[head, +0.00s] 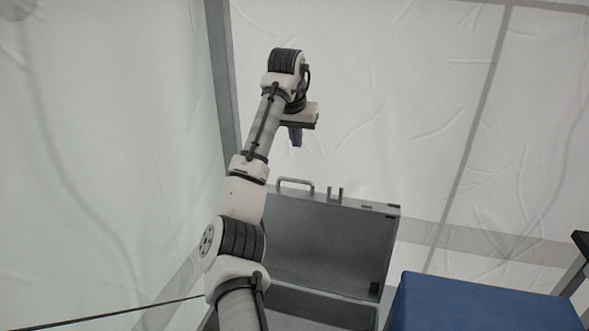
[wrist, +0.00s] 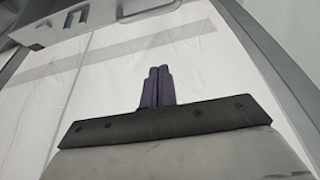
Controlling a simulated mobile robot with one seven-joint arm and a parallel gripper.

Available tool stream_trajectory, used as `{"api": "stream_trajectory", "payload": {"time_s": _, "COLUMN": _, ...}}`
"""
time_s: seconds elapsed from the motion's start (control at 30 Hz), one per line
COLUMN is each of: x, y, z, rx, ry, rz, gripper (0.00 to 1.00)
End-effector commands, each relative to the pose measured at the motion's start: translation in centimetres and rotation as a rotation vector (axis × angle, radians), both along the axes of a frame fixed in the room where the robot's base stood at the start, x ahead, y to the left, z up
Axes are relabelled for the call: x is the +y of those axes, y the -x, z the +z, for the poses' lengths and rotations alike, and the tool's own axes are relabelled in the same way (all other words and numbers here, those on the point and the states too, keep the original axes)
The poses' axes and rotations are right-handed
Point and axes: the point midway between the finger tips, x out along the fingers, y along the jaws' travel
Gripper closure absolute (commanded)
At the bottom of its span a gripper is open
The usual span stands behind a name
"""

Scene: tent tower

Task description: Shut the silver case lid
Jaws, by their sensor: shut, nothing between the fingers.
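The silver case (head: 330,308) stands open in the head view, its lid (head: 325,245) raised nearly upright with the inner side showing. A handle (head: 296,184) and a two-pronged latch (head: 335,194) stick up from the lid's top edge. My arm hides the left part of the case. My gripper (head: 296,144) has purple fingers that point down, shut and empty, above the lid's top edge in the picture and apart from it. In the wrist view the shut fingers (wrist: 158,70) touch nothing. A grey edge with fittings at the top left there looks like part of the case.
A blue box-like surface (head: 480,303) stands right of the case. A dark-topped piece of furniture (head: 580,245) is at the right edge. White tent walls (head: 430,110) with a grey pole (head: 222,80) close off the back and left.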

Motion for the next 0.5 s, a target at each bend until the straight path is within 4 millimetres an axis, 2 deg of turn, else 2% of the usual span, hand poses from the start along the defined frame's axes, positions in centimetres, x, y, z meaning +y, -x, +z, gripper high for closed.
{"api": "stream_trajectory", "payload": {"time_s": 0.17, "x": 0.3, "y": -0.2, "z": -0.9, "rx": 0.014, "ry": -0.004, "rz": 0.007, "gripper": 1.0}}
{"api": "stream_trajectory", "payload": {"time_s": 0.5, "x": -0.2, "y": -2.5, "z": -7.2, "rx": 0.012, "ry": -0.001, "rz": 0.006, "gripper": 1.0}}
